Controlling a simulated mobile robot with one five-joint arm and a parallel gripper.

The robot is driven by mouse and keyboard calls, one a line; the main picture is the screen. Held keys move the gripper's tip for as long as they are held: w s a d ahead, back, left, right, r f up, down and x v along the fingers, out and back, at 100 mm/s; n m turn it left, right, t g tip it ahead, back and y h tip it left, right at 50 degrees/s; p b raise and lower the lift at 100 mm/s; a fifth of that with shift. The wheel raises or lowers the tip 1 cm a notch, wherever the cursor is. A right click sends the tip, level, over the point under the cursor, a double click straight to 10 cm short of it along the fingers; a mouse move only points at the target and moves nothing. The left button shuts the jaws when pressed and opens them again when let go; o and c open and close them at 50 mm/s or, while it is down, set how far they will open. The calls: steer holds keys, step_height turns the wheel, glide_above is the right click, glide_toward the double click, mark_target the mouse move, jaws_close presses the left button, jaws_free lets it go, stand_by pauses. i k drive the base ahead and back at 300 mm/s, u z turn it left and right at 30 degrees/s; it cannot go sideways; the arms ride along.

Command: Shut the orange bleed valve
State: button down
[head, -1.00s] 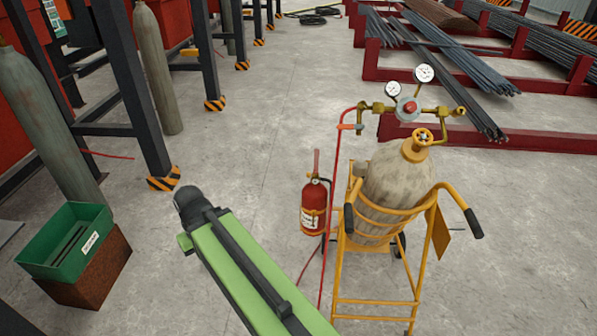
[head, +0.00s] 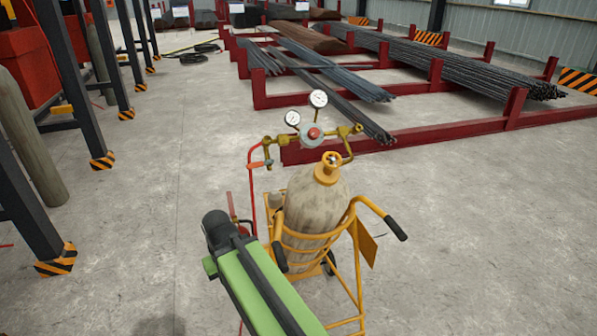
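A gas cylinder (head: 315,205) stands in a yellow cart (head: 352,262) near the middle of the head view. A brass regulator (head: 311,137) with two round gauges sits at its top. At the regulator's left end, a small orange lever (head: 257,164), which looks like the bleed valve, lies roughly level above the red hose (head: 251,190). It is too small to tell its exact setting. My green arm link reaches up from the bottom, left of the cart and below the lever.
Red racks (head: 435,75) with steel bars stand behind the cart. A red fire extinguisher (head: 232,208) is mostly hidden behind my arm. Dark posts (head: 80,85) and a grey cylinder (head: 32,150) line the left. The floor right of the cart is clear.

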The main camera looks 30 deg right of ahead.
mark_target(259, 163)
steer(key=z, duration=0.35)
steer(key=k, duration=1.55)
steer(key=u, duration=1.05)
steer(key=i, duration=1.65)
steer(key=u, duration=0.05)
